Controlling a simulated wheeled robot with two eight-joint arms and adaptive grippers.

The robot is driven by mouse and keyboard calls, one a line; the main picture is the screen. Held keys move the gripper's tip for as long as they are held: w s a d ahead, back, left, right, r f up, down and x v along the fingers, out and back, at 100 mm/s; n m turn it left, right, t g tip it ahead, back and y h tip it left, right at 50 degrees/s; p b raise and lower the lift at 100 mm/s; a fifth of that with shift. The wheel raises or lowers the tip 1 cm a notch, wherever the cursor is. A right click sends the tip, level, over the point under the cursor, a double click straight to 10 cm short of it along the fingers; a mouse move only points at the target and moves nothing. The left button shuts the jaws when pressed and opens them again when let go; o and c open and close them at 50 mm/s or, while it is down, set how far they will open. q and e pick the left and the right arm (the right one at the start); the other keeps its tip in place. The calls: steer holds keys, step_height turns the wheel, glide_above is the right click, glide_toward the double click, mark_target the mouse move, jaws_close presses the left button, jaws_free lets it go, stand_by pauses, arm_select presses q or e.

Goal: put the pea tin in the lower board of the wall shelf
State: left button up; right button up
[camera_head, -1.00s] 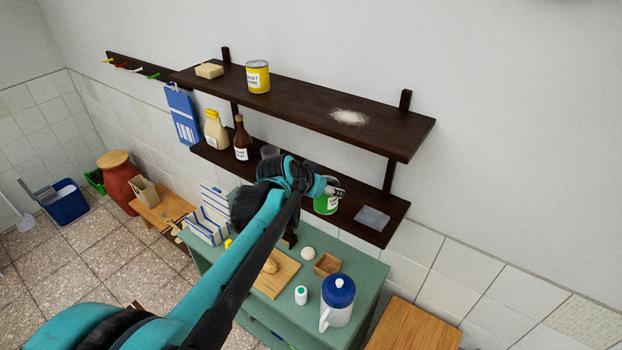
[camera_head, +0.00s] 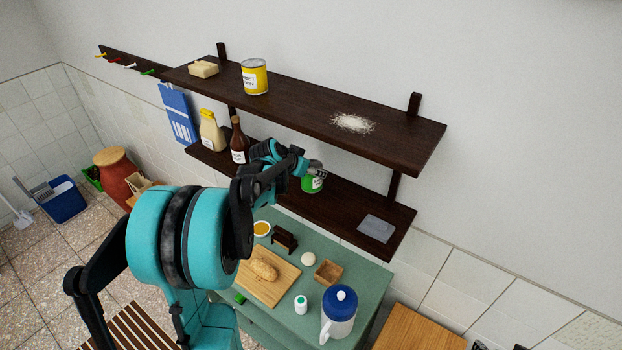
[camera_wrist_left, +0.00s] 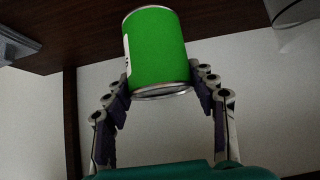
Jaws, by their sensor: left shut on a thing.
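The green pea tin (camera_head: 312,184) is upright at the lower board (camera_head: 345,207) of the dark wall shelf, around the middle of its length. I cannot tell whether its base touches the board. My left gripper (camera_head: 315,168) reaches in between the two boards and is shut on the tin. In the left wrist view the tin (camera_wrist_left: 158,48) sits between the two fingers (camera_wrist_left: 160,88), with the dark board behind it at the top. My right gripper is not in view.
A grey flat block (camera_head: 376,228) lies on the lower board's right end. A brown bottle (camera_head: 239,140) and a cream bottle (camera_head: 211,131) stand at its left. The upper board (camera_head: 300,107) hangs above my gripper. A green cabinet (camera_head: 357,263) stands below.

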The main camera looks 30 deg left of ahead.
mark_target(311, 179)
arm_select(q)
step_height(311, 179, down, 4)
steer(key=shift+r, duration=0.25)
steer(key=shift+w+f, duration=0.1)
steer(key=shift+f, duration=0.15)
steer(key=shift+d+f, duration=0.1)
steer(key=o, duration=1.5)
